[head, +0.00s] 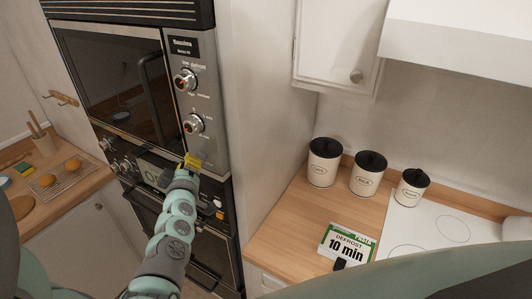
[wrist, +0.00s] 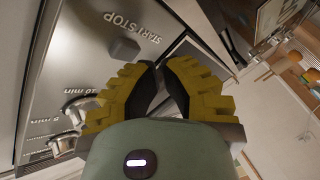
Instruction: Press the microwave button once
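The built-in microwave (head: 118,88) has a dark door with a vertical handle and a metal control panel (head: 207,105) at its right. In the wrist view, a small dark square button (wrist: 124,49) sits under the words START/STOP. My gripper (head: 193,161) is at the lower part of the panel in the head view and hides the button there. In the wrist view, my gripper (wrist: 157,66) has its yellow fingers brought together at the tips, with nothing between them. The tips appear beside and below the button; I cannot tell their distance from the panel.
Two knobs, an upper one (head: 186,81) and a lower one (head: 194,124), stick out of the panel above my gripper. A lower oven (head: 150,170) is beneath. A counter at right holds canisters (head: 325,162) and a "DEFROST 10 min" card (head: 347,244).

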